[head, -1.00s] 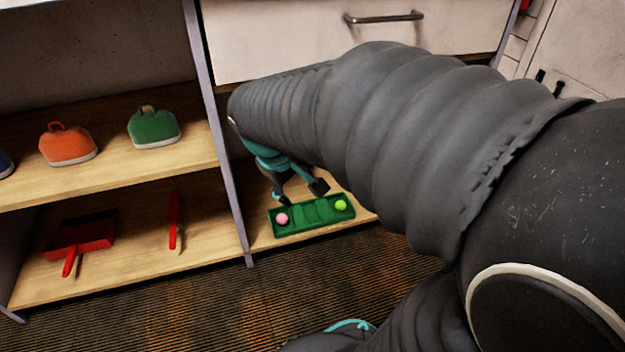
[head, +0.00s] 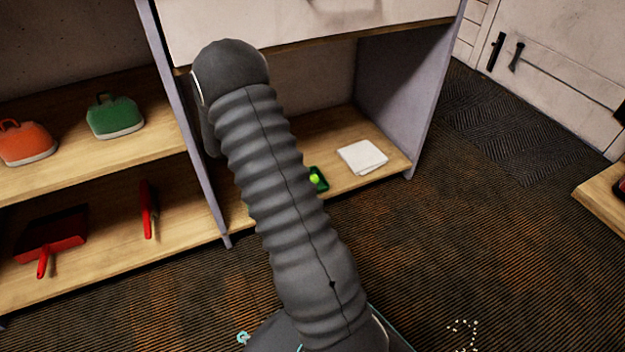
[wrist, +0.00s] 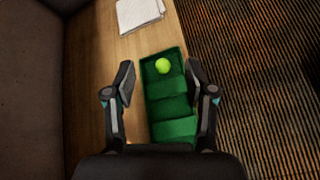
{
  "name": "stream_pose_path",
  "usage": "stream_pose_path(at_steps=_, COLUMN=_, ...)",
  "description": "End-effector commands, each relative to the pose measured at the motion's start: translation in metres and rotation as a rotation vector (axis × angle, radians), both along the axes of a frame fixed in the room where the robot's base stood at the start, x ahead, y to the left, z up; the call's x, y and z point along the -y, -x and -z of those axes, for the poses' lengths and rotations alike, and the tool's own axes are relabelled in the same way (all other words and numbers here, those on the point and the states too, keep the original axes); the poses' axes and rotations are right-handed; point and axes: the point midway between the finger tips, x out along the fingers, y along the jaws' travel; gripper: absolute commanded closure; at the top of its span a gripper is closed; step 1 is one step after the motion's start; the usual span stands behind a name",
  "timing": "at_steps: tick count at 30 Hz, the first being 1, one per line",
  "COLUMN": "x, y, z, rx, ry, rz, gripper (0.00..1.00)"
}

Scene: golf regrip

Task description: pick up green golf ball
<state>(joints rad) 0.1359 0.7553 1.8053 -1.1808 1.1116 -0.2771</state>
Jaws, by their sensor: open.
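The green golf ball (wrist: 162,66), bright yellow-green, sits in the far end compartment of a green tray (wrist: 180,129) in the wrist view. In the head view the ball (head: 315,179) shows just right of my arm, at the visible end of the tray (head: 322,186). My gripper (wrist: 160,80) is open and empty in the wrist view, its fingers apart on either side of the tray, with the ball between and slightly beyond the fingertips. In the head view my arm hides the gripper and most of the tray. The pink ball is not visible now.
A folded white cloth (head: 362,157) lies on the same low wooden shelf, right of the tray. A grey upright panel (head: 408,90) bounds the shelf at the right. A red dustpan (head: 50,240) and a red tool (head: 149,210) lie in the left bay.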

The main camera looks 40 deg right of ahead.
Motion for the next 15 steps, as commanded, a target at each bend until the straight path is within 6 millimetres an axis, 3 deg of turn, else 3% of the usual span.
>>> stream_pose_path(at_steps=1, x=0.007, y=-0.004, z=0.021, rx=-0.046, ry=0.018, rz=-0.027, gripper=0.45)
stream_pose_path(at_steps=9, x=0.036, y=-0.022, z=0.113, rx=-0.246, ry=0.112, rz=-0.188, gripper=0.45)
stream_pose_path(at_steps=15, x=0.044, y=-0.024, z=0.152, rx=-0.323, ry=0.146, rz=-0.256, gripper=0.45)
